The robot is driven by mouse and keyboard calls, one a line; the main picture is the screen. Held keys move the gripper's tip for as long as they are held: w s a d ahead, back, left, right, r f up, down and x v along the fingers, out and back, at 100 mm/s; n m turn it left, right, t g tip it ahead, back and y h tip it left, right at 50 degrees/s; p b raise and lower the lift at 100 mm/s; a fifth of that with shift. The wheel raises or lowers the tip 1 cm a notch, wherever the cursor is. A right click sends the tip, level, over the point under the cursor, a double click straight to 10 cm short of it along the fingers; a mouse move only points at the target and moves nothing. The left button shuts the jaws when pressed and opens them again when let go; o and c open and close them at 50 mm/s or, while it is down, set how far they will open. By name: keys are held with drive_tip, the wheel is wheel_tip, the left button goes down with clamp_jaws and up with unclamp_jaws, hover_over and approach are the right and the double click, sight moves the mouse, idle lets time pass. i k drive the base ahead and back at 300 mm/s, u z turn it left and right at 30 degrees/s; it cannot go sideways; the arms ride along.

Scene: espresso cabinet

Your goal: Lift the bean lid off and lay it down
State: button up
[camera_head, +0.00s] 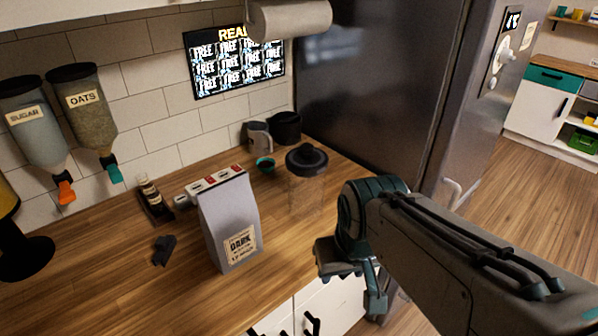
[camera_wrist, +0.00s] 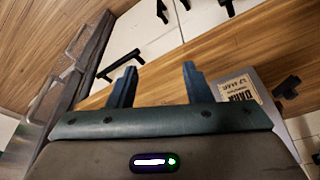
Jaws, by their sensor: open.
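The black round lid with a knob (camera_head: 306,158) sits on top of a clear jar (camera_head: 306,194) on the wooden counter, right of the grey bag. My gripper (camera_head: 348,285) is in front of the counter's front edge, lower and to the right of the jar, apart from it. In the wrist view my gripper (camera_wrist: 156,82) has its two fingers spread with nothing between them. The jar and lid do not show clearly in the wrist view.
The grey bag labelled DARK (camera_head: 231,215) stands left of the jar; its label shows in the wrist view (camera_wrist: 240,93). The fridge (camera_head: 385,90) is right. The front-left counter (camera_head: 130,300) is clear.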

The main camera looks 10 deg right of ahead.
sight(294, 163)
drive_tip(key=z, duration=1.35)
drive_tip(key=i, duration=0.55)
drive_tip(key=u, duration=1.15)
